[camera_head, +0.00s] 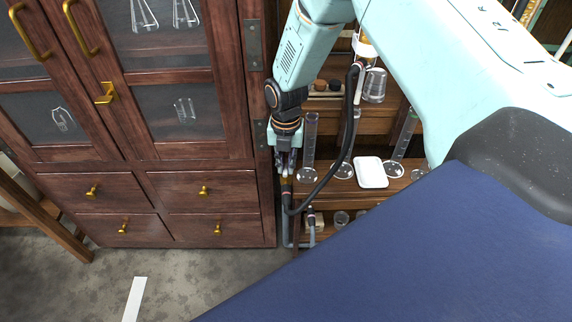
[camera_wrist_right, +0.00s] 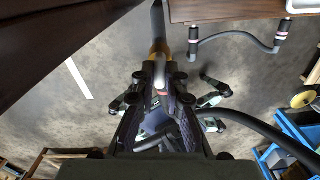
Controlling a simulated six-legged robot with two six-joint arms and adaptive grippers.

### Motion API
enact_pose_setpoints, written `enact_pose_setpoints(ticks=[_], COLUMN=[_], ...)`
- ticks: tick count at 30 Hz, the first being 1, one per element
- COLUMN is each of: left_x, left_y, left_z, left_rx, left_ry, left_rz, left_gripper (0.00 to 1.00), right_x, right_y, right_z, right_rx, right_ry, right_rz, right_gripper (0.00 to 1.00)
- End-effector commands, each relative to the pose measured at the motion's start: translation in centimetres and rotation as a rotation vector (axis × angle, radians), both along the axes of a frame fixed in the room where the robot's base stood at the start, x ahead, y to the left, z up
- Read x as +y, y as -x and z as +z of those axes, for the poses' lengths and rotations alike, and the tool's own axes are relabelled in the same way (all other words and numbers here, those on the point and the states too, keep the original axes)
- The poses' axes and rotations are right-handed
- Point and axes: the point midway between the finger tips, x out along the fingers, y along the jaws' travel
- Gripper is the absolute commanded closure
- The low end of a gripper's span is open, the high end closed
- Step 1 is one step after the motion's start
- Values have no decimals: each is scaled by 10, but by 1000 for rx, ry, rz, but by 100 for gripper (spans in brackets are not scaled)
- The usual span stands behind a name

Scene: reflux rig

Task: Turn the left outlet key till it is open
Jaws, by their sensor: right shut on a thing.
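My right gripper (camera_head: 287,170) points down beside the cabinet's right edge, at a small valve on a dark pipe (camera_head: 286,193). In the right wrist view my right gripper (camera_wrist_right: 160,92) is shut on the left outlet key (camera_wrist_right: 160,74), a pale lever between the fingertips. Just beyond it is a brass-coloured valve body (camera_wrist_right: 159,50) on the dark pipe. The fingers hide most of the key, so its turn angle cannot be told. My left gripper is in neither view.
A wooden glass-door cabinet (camera_head: 160,160) stands close at the left of the gripper. A black hose (camera_head: 345,150) loops close at its right. Glass cylinders (camera_head: 310,145) and a white tray (camera_head: 371,172) stand on the shelf. A grey hose (camera_wrist_right: 238,35) with ringed fittings hangs nearby.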

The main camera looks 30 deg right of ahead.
Motion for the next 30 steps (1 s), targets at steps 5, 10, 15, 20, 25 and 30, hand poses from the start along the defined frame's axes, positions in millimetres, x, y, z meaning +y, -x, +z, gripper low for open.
enact_pose_setpoints(ticks=[5,10,15,20,25,30], left_x=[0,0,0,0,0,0], left_y=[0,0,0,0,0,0], left_z=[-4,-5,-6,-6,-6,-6], left_rx=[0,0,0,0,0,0], left_ry=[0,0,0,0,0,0], left_rz=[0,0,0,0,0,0], left_gripper=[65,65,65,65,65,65], right_x=[1,1,1,1,1,1], right_y=[2,2,2,3,3,3], right_z=[-2,-2,-2,-2,-2,-2], right_rx=[4,5,5,7,7,7], right_ry=[-1,-1,-1,-1,-1,-2], right_rz=[102,165,197,207,208,207], right_gripper=[100,100,100,100,100,85])
